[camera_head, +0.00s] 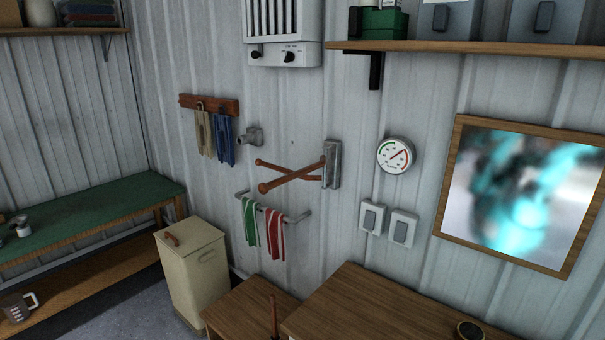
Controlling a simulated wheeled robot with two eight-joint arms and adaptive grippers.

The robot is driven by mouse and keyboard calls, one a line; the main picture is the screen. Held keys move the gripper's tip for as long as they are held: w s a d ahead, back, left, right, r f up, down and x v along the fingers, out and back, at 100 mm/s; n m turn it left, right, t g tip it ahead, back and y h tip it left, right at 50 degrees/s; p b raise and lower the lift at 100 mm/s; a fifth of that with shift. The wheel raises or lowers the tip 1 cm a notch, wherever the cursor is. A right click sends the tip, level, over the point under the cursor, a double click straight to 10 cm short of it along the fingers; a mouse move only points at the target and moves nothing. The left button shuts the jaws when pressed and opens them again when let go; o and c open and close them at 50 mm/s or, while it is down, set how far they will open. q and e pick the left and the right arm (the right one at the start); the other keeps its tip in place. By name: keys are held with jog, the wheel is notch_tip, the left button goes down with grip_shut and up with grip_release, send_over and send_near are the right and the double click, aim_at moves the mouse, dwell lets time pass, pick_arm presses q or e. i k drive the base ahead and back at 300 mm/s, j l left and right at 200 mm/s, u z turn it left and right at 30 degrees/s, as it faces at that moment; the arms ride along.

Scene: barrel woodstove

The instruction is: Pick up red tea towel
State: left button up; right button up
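A red tea towel with white stripes (275,234) hangs folded over a grey wall rail (295,218), near the rail's right end. A green and white towel (250,221) hangs on the same rail just to its left, with a small gap between them. Both hang below wooden rods on a metal wall bracket. Neither of my grippers shows in the head view.
Wooden pegs (291,171) stick out from the wall above the rail. Below stand a cream bin (192,268), a low wooden table (245,307) with an upright stick (274,316), and a larger wooden top (370,312). A green bench (90,222) is at left.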

aim_at(272, 219)
jog(key=z, duration=0.5)
jog(key=i+j+z, duration=0.15)
jog(key=j+z, duration=0.15)
jog(key=i+j+z, duration=0.25)
jog(key=j, duration=0.15)
jog(key=j+z, duration=0.3)
jog(key=i+j, duration=0.1)
jog(key=j, duration=0.45)
jog(key=j+z, duration=0.1)
jog(key=j, duration=0.45)
jog(key=i+j, duration=0.15)
jog(key=j, duration=0.4)
jog(key=z, duration=0.05)
